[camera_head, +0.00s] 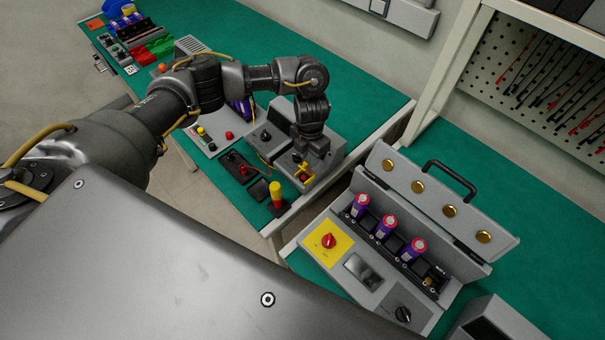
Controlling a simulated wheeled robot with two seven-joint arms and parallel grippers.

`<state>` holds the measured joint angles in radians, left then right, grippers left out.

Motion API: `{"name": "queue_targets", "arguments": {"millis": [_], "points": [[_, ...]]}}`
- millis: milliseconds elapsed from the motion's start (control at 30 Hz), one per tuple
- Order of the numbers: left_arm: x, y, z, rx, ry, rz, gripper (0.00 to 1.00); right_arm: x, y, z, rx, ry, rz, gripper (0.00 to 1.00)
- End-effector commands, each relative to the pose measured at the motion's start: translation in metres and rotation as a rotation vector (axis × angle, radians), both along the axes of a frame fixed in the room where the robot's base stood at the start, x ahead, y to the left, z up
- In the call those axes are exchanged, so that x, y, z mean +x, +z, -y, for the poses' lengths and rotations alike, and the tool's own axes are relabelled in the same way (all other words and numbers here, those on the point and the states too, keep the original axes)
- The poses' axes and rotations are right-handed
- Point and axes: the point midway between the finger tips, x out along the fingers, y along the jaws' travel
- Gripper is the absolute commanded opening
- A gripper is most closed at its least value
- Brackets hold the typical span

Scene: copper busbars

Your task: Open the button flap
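My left arm comes in from the left, and its wrist points down over a grey control box (323,163) at the right end of the green bench. My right gripper is not in view.
A grey case (385,290) with a raised lid (435,200), purple cylinders, a red knob (328,241) and a black knob stands on the right. A red-and-yellow button post (276,192) and black switch boxes stand left of the control box. A pegboard rack (530,80) is at upper right.

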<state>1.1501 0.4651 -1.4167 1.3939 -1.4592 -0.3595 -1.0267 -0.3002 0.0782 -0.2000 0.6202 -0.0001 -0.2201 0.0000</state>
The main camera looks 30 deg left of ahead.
Motion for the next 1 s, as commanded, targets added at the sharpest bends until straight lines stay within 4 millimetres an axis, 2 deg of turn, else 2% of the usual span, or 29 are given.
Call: {"name": "queue_targets", "arguments": {"millis": [200, 600, 867, 1000], "points": [[0.0, 0.027, 0.0, 0.001, -0.001, 0.001, 0.29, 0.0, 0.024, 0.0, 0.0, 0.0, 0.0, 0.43], [0.0, 0.066, 0.0, 0.0, 0.0, 0.0, 0.29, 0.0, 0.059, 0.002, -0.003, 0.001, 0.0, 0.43], [0.0, 0.066, 0.0, 0.0, 0.0, 0.0, 0.29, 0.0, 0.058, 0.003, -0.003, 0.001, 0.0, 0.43], [0.002, 0.064, 0.003, -0.013, 0.011, 0.005, 0.36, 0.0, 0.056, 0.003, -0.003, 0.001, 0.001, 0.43]]}}
